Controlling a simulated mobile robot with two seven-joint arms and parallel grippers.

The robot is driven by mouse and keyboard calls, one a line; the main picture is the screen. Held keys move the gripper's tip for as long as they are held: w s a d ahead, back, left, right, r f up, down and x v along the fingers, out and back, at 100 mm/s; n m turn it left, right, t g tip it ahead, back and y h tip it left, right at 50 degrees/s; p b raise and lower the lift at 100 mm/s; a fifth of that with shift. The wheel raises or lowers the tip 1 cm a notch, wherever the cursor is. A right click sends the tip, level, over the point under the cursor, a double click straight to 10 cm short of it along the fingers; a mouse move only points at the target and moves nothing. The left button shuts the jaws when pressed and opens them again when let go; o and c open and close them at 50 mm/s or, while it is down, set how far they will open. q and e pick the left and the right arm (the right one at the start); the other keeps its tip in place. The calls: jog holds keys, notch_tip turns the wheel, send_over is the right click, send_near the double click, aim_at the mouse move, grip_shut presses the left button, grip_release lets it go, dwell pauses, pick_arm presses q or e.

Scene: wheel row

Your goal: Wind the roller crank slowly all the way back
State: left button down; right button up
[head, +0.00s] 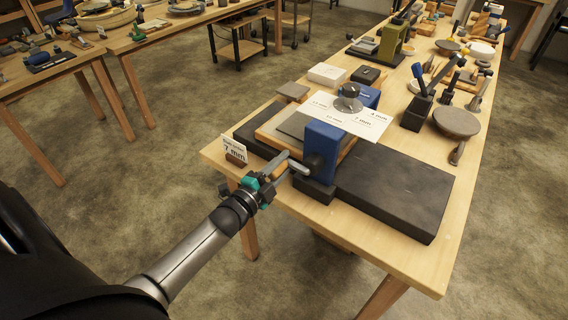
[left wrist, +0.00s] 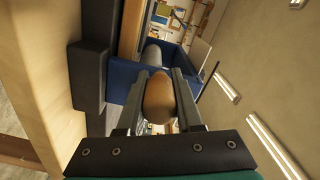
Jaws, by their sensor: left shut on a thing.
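The roller machine stands near the front of the wooden table. A blue housing (head: 323,150) holds its near end, and a second blue housing (head: 366,96) stands at its far end. The crank handle, a wooden grip, (left wrist: 158,98) sits between the fingers of my left gripper (head: 277,172), at the near side of the housing. In the left wrist view my left gripper (left wrist: 160,110) is shut on the crank handle. A grey metal crank arm (head: 299,168) runs from the grip to the blue housing. My right gripper is not in view.
A small card reading 7 mm (head: 233,150) stands at the table's left edge. A dark slab (head: 390,196) extends to the right. Pottery tools and a round grey disc (head: 457,121) stand further right.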

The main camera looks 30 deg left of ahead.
aim_at(288, 166)
pick_arm(q)
notch_tip(288, 166, up, 2)
jog(key=m, duration=0.1)
jog(key=m+p, duration=0.1)
jog(key=m, duration=0.1)
jog(key=shift+d+r+m, duration=0.15)
jog(key=shift+r+m, duration=0.1)
jog(key=shift+m, duration=0.15)
jog(key=m, duration=0.1)
jog(key=d+r+m, duration=0.1)
jog(key=m, duration=0.1)
jog(key=shift+r+m+p, duration=0.25)
jog(key=shift+m+p, duration=0.05)
jog(key=shift+p, duration=0.1)
jog(key=shift+s+d+r+m+b, duration=0.1)
jog(key=shift+d+r+m+b, duration=0.15)
jog(key=shift+d+m, duration=0.8)
jog(key=shift+d+r+m+b, duration=0.2)
jog(key=shift+r+m, duration=0.2)
jog(key=shift+m, duration=1.4)
jog(key=shift+s+d+r+m+b, duration=0.25)
jog(key=shift+d+m, duration=0.4)
jog(key=shift+m, duration=0.8)
jog(key=shift+w+d, duration=0.1)
jog(key=shift+w, duration=0.1)
jog(key=c, duration=0.6)
grip_release()
jog(key=shift+o, duration=0.2)
